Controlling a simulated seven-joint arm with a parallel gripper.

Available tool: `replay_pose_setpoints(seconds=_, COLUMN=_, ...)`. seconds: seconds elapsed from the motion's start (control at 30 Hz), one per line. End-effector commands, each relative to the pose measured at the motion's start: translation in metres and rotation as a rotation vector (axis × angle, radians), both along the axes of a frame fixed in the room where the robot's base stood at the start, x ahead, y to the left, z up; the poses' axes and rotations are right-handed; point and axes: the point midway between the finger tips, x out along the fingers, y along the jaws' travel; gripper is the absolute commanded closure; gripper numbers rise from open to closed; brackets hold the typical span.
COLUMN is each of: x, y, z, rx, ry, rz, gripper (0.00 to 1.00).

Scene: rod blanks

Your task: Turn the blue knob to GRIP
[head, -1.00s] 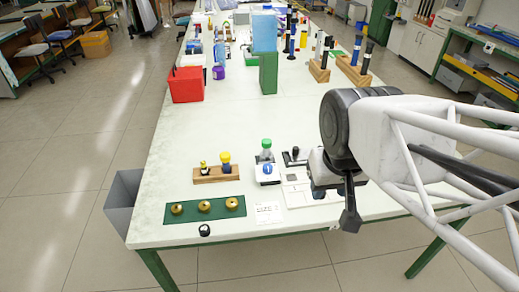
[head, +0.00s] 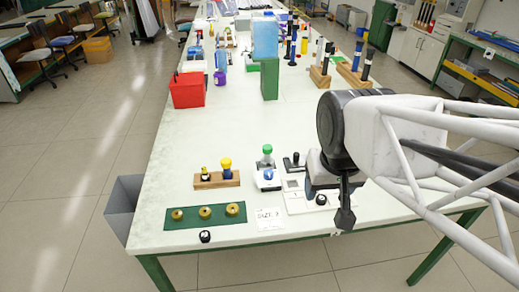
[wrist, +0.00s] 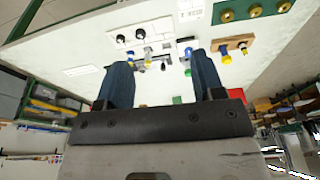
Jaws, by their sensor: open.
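The blue knob (head: 268,174) sits on the front of a small white box (head: 266,184) near the table's front edge. It also shows small in the wrist view (wrist: 188,51), beyond my fingertips. No GRIP marking is readable, so its setting cannot be told. My gripper (head: 344,215) hangs over the front edge to the right of the box, clear of the knob. In the wrist view my gripper (wrist: 161,72) has its two blue-black fingers wide apart with nothing held between them.
A green-capped piece (head: 267,150) stands behind the box. A white panel (head: 301,207) with a black knob (head: 322,200) lies to the right. A wooden block (head: 213,184) and green mat (head: 178,225) with brass pieces lie left. The table's middle is clear.

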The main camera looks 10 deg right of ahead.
Motion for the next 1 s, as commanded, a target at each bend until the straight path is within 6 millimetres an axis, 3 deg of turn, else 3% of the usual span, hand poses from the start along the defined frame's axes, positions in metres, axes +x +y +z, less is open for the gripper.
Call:
replay_pose_setpoints(seconds=0.57, x=0.093, y=0.01, z=-0.019, rx=0.051, ry=0.061, rz=-0.226, gripper=0.38)
replay_pose_setpoints(seconds=1.0, x=0.168, y=0.02, z=-0.052, rx=0.081, ry=0.108, rz=-0.416, gripper=0.38)
